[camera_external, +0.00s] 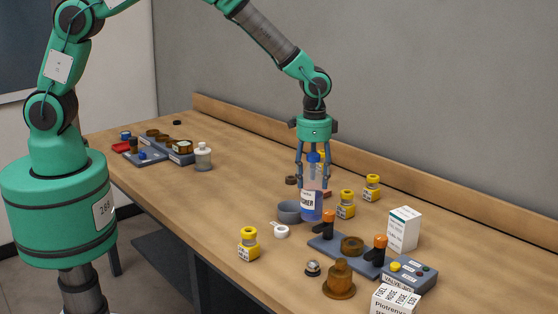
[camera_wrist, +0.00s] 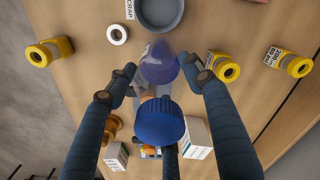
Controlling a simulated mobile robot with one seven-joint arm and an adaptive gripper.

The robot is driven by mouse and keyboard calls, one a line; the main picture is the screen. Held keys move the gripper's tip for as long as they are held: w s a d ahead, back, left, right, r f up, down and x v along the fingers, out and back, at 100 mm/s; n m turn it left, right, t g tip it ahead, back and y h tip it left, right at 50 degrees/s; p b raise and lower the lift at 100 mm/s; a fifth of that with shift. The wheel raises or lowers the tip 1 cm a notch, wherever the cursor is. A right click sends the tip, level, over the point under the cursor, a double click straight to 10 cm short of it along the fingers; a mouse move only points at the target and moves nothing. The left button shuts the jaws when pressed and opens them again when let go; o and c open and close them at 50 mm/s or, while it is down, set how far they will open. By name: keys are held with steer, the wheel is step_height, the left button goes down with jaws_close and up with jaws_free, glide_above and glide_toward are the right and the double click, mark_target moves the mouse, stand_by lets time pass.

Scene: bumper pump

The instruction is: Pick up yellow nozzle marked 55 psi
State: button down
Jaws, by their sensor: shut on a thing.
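Several yellow-capped nozzles with printed labels stand on the bench. In the external view one is at front left (camera_external: 249,243), one right of my gripper (camera_external: 346,203) and one farther back (camera_external: 372,187). They also show in the wrist view at left (camera_wrist: 50,51), right of centre (camera_wrist: 224,67) and far right (camera_wrist: 292,63). I cannot read which is marked 55 psi. My gripper (camera_external: 313,180) points down, its fingers closed around a clear bottle (camera_external: 311,204) with blue liquid and a blue cap (camera_wrist: 160,121). I cannot tell whether the bottle touches the bench.
A grey bowl (camera_external: 289,212) and white ring (camera_external: 281,231) are left of the bottle. A blue-grey fixture (camera_external: 326,245) with orange-topped posts, a brass part (camera_external: 340,279), a button box (camera_external: 410,275) and a white carton (camera_external: 404,229) crowd the right.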

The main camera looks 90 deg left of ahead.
mark_target(313, 154)
steer(key=shift+f, duration=1.9)
steer(key=c, duration=0.8)
jaws_free()
steer(key=shift+f, duration=0.1)
steer(key=shift+o, duration=0.2)
step_height(313, 154, up, 12)
steer(key=shift+r, duration=0.2)
steer(key=shift+r, duration=0.1)
